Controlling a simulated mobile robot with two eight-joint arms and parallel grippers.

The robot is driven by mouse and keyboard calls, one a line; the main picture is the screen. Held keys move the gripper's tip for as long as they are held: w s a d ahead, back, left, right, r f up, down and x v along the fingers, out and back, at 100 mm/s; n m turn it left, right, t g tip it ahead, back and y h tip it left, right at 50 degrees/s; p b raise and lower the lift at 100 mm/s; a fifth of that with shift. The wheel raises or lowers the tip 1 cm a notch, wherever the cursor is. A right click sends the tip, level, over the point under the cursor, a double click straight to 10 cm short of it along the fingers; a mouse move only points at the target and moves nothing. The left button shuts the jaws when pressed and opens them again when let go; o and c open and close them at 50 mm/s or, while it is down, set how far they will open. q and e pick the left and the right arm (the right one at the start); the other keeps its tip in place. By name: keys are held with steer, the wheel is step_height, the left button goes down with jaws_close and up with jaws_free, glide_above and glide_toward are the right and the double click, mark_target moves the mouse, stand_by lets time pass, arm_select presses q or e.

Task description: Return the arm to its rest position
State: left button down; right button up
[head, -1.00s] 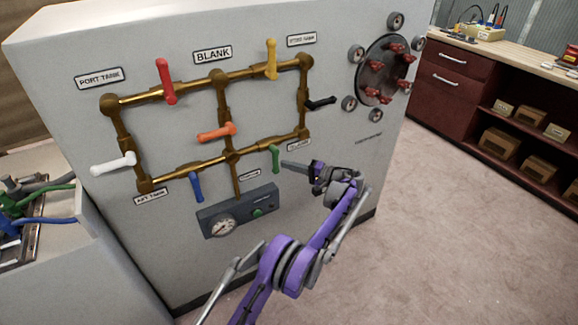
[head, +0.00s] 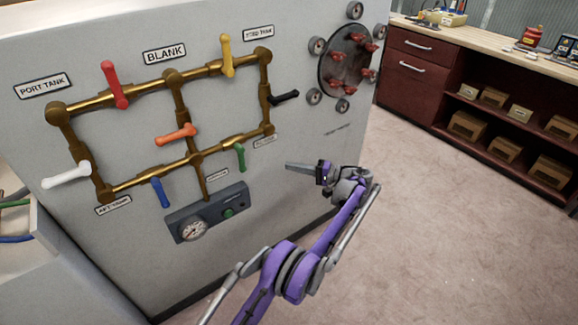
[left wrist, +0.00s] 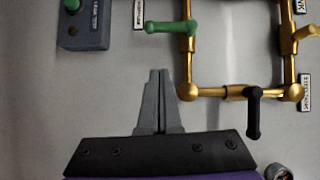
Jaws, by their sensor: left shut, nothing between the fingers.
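My left gripper (head: 304,167) is shut and empty in front of the grey panel (head: 330,150), to the right of the green valve handle (head: 240,157). It points left toward the panel face, apart from the handle in the head view. In the left wrist view the closed fingers (left wrist: 157,100) point up, below the green handle (left wrist: 170,27) and left of the black handle (left wrist: 254,112). The purple arm is bent and comes up from the bottom of the head view. My right gripper does not show.
The panel carries brass pipes (head: 146,87) with several coloured handles, a gauge box (head: 206,211) and a round plate with red knobs (head: 348,64). A dark red cabinet (head: 405,88) with a wooden top stands at the right. The carpet (head: 440,220) between is clear.

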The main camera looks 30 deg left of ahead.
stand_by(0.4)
arm_select(q)
steer(key=s+d+r+m+t+h, duration=0.2)
steer(key=s+d+h, duration=0.25)
steer(key=s, duration=0.35)
steer(key=s+d+r+m+t+h, duration=0.25)
steer(key=s+h, duration=0.25)
steer(key=s, duration=0.3)
steer(key=s+d+f+t+h, duration=0.1)
steer(key=s+d+f+h, duration=0.2)
steer(key=s+d, duration=0.35)
steer(key=s+d+f+n+t+h, duration=0.1)
steer(key=s+d+f+h, duration=0.15)
steer(key=s, duration=0.75)
steer(key=s+d+f+t+h, duration=0.25)
steer(key=s+d, duration=0.25)
steer(key=s, duration=0.3)
step_height(320, 180, up, 15)
steer(key=w+p, duration=0.3)
steer(key=p, duration=1.1)
steer(key=shift+a, duration=0.15)
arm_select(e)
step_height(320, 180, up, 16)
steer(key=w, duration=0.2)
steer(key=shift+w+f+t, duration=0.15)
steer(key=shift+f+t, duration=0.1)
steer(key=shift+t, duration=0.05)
